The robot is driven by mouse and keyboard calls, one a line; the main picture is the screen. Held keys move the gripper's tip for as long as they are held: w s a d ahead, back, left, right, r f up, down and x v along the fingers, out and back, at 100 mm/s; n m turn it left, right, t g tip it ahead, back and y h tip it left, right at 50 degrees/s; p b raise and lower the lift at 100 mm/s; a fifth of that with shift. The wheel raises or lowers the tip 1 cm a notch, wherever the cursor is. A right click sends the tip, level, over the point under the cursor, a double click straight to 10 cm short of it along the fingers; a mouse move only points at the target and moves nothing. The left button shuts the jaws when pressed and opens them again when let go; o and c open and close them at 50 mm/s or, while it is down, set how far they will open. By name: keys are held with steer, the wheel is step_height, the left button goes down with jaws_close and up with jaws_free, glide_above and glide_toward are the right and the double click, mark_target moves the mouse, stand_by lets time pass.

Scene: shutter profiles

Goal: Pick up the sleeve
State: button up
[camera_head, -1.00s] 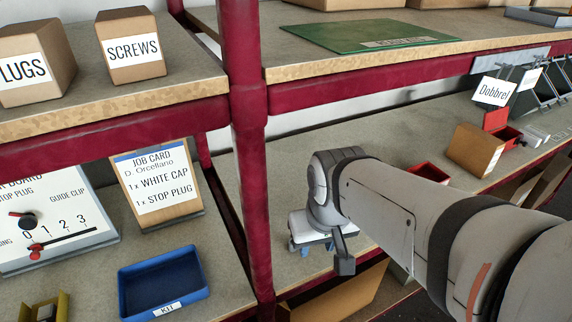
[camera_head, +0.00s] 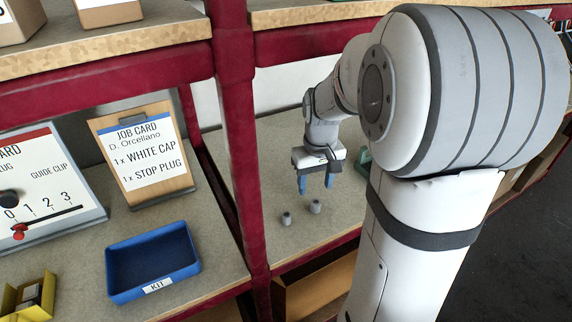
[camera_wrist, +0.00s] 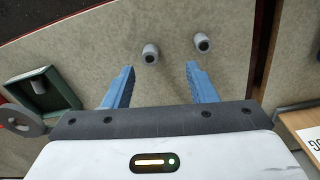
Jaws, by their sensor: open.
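Two small grey cylindrical pieces (camera_head: 286,219) (camera_head: 315,207) stand close together on the shelf behind the red post. They also show in the wrist view, a left one (camera_wrist: 151,53) and a right one (camera_wrist: 202,42), each with a dark round opening on its end. I cannot tell which of them is the sleeve. My gripper (camera_head: 315,188) points down above the shelf, just beyond the pieces. In the wrist view my gripper (camera_wrist: 161,68) has its blue fingers wide apart with nothing between them. Both pieces lie past the fingertips, apart from them.
A dark green tray (camera_wrist: 22,86) with a grey piece in it lies left in the wrist view. A red post (camera_head: 238,150) stands left of the gripper in the head view. A blue KIT bin (camera_head: 113,281) and the job card (camera_head: 150,158) stand left of the post.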

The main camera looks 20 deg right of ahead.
mark_target(316, 202)
steer(key=w+d+f, duration=0.2)
steer(key=f, duration=0.1)
steer(key=shift+w+f, duration=0.1)
steer(key=shift+w, duration=0.05)
step_height(316, 202, down, 8)
steer(key=shift+w+r+b, duration=0.1)
steer(key=shift+r+b, duration=0.15)
steer(key=shift+b, duration=0.2)
steer(key=shift+c, duration=0.3)
steer(key=c, duration=1)
steer(key=shift+r, duration=0.1)
